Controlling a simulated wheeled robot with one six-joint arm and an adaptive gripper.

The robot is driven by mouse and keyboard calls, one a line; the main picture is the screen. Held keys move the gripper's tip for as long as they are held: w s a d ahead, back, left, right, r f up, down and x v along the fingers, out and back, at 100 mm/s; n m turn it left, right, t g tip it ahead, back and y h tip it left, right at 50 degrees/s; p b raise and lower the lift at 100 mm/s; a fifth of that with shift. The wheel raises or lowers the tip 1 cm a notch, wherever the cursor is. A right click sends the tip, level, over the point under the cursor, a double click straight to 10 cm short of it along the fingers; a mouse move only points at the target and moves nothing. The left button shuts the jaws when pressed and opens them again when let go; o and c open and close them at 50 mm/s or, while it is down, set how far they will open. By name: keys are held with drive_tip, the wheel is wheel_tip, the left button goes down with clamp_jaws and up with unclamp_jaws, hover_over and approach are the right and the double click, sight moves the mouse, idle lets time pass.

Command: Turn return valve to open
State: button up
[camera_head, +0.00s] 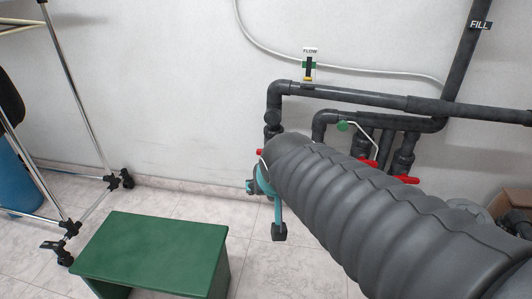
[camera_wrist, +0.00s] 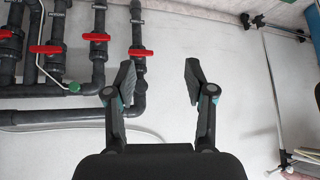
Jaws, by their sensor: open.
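Several valves with red handles sit on dark grey pipes. In the wrist view, red handles (camera_wrist: 140,52), (camera_wrist: 97,37) and (camera_wrist: 47,49) lie crosswise to their pipes; I cannot read which one is the return valve. In the head view, red handles (camera_head: 368,162) and (camera_head: 406,179) show past my arm, and a red tip (camera_head: 260,152) shows beside its end. My gripper (camera_wrist: 160,72) is open and empty; its left finger appears just below the nearest red handle, with no clear contact. In the head view, my arm hides most of the gripper and that valve.
A green knob (camera_head: 343,126) on a pale lever stands among the pipes (camera_head: 350,95). A FLOW sign (camera_head: 309,65) hangs on the wall, and a FILL label (camera_head: 480,25) marks a pipe. A green bench (camera_head: 150,252) and a metal rack (camera_head: 70,100) stand left.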

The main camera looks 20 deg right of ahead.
drive_tip(key=w+d+f+m+t+b, duration=0.2)
drive_tip(key=w+d+f+m+t, duration=0.15)
drive_tip(key=w+d, duration=0.55)
drive_tip(key=w+d+f+m+t+b, duration=0.1)
drive_tip(key=w+d+f+m+t, duration=0.25)
drive_tip(key=w, duration=0.95)
drive_tip(key=w+d+f+m+t+y+b, duration=0.1)
drive_tip(key=w+d+f+m+t+y, duration=0.2)
drive_tip(key=f, duration=0.5)
drive_tip(key=w+d+f+m+y+b, duration=0.1)
drive_tip(key=d+f+m+y+b, duration=0.15)
drive_tip(key=d+f, duration=0.45)
drive_tip(key=shift+h, duration=0.25)
drive_tip(key=w+a, duration=0.1)
drive_tip(key=w, duration=0.3)
drive_tip(key=w+a, duration=0.1)
drive_tip(key=w, duration=0.4)
drive_tip(key=w+a, duration=0.2)
drive_tip(key=w, duration=0.2)
drive_tip(key=shift+w+f, duration=0.2)
clamp_jaws()
